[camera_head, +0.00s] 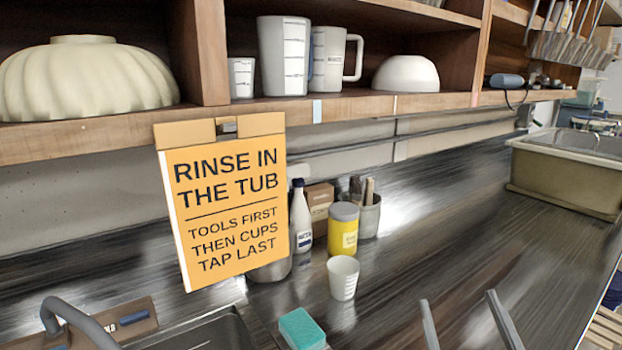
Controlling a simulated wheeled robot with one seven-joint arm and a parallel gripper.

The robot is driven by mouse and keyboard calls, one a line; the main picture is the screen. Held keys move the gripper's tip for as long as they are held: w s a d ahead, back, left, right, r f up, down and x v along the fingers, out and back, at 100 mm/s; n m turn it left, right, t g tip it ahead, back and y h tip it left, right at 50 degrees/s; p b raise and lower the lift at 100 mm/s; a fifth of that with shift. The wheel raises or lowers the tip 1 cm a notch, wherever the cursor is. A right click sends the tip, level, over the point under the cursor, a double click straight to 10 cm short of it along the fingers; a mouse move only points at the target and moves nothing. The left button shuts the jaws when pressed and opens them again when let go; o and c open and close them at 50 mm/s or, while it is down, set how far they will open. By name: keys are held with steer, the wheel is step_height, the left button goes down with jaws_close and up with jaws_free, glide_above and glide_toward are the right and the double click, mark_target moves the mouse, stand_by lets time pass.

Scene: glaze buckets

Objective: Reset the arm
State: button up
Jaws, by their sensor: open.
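Two grey fingers of my gripper (457,297) rise from the bottom edge, right of centre. They stand apart with nothing seen between them, so my gripper is open. They show over the dark, shiny counter (430,215), to the right of a white cup (343,278) and a teal sponge (302,329). The rest of my arm is out of view below.
An orange sign (226,205) hangs from the wooden shelf (400,103), partly hiding a metal container. A bottle (301,220), yellow jar (343,232) and tool pot (370,218) stand behind the cup. A sink (205,335) and tap (75,318) are lower left, a lidded tub (560,180) far right.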

steer(key=s+a+f+m+g, duration=0.1)
steer(key=s+f, duration=0.4)
steer(key=s, duration=0.7)
steer(key=s+f+g, duration=0.3)
steer(key=s+f, duration=0.3)
steer(key=s, duration=0.6)
steer(key=s+a+f+m+g+y, duration=0.1)
steer(key=s+f, duration=0.4)
steer(key=s, duration=0.7)
steer(key=shift+s+a+f+m+g, duration=0.15)
steer(key=shift+a+f+m+g, duration=0.2)
steer(key=shift+g, duration=0.35)
